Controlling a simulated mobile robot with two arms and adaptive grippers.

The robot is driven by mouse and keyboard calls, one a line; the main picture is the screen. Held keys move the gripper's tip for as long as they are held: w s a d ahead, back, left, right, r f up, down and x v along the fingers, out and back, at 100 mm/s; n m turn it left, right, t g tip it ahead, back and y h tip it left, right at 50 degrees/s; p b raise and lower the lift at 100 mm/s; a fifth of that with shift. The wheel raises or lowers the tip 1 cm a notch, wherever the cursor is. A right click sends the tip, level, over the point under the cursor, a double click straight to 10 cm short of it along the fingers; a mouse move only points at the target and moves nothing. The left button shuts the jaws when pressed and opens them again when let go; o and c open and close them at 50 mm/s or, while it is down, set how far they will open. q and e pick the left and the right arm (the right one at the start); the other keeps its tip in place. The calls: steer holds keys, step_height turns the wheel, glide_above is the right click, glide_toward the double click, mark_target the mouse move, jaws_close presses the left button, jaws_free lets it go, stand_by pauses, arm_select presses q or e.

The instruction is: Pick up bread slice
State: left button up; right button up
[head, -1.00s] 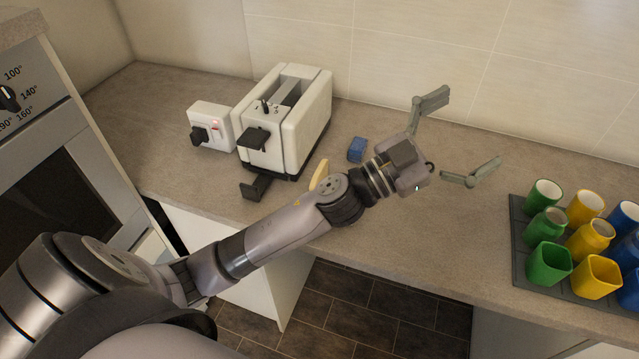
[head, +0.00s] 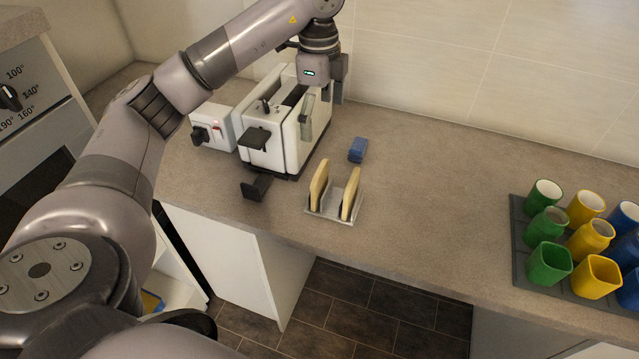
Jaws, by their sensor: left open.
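Two bread slices stand upright in a small metal rack (head: 330,214) on the counter. The left bread slice (head: 319,185) and the right bread slice (head: 351,193) are apart, with a gap between them. My left gripper (head: 322,108) is open and points down at the right side of the white toaster (head: 275,135), above and behind the rack. No bread shows between its fingers. Part of the toaster's top is hidden behind the gripper and arm. My right gripper does not show.
A blue block (head: 357,150) lies behind the rack. A white box with a red switch (head: 212,128) stands left of the toaster. Green, yellow and blue cups (head: 549,263) stand on a dark tray at the right. The counter between rack and tray is clear.

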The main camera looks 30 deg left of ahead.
mark_target(320, 170)
arm_select(q)
steer(key=f+p, duration=0.1)
steer(key=f, duration=0.3)
steer(key=f+p, duration=0.1)
steer(key=f, duration=0.2)
steer(key=f+p, duration=0.1)
steer(key=f, duration=0.3)
steer(key=shift+a+f, duration=0.25)
steer(key=shift+f, duration=0.05)
steer(key=shift+d+f+p, duration=0.1)
steer(key=shift+f+p, duration=0.25)
steer(key=shift+f, duration=0.15)
step_height(320, 170, down, 4)
steer(key=shift+d+r+p, duration=0.1)
steer(key=shift+r+p, duration=0.05)
steer(key=shift+p, duration=0.8)
steer(key=shift+f, duration=0.45)
steer(key=c, duration=0.9)
steer(key=shift+r, duration=0.1)
steer(key=shift+c, duration=0.2)
